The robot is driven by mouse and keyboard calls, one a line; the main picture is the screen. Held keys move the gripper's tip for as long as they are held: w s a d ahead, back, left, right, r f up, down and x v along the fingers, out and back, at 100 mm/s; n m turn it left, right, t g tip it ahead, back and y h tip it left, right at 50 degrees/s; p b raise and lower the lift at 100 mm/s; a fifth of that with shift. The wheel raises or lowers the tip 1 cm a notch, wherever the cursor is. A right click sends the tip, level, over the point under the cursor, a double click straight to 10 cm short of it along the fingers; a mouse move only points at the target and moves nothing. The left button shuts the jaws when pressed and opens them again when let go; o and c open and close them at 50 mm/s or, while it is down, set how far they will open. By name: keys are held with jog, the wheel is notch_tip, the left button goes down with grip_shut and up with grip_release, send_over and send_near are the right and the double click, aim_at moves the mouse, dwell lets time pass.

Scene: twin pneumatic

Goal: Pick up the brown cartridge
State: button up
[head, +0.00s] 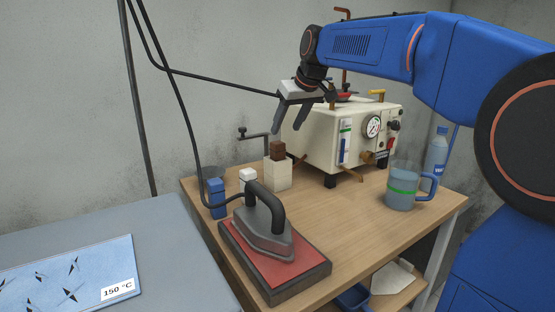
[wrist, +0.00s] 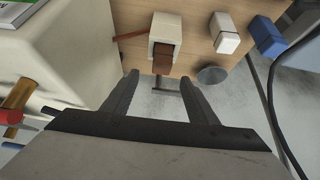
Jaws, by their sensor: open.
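The brown cartridge (head: 278,151) stands upright in the top of a cream block (head: 278,176) on the wooden table, in front of the cream machine. In the wrist view the brown cartridge (wrist: 163,60) sticks out of the cream block (wrist: 166,28), just beyond the fingertips and roughly centred between them. My gripper (head: 287,128) is open and empty, pointing down, a little above the cartridge and apart from it. In the wrist view both fingers of my gripper (wrist: 160,80) are spread with nothing between them.
The cream machine (head: 350,135) with gauge stands close behind and right. An iron (head: 262,235) rests on a red pad in front. A mug (head: 401,190) and bottle (head: 436,155) stand right.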

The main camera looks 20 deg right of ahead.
aim_at(278, 142)
jog(key=shift+x, duration=4.6)
jog(key=shift+a, duration=0.2)
grip_shut()
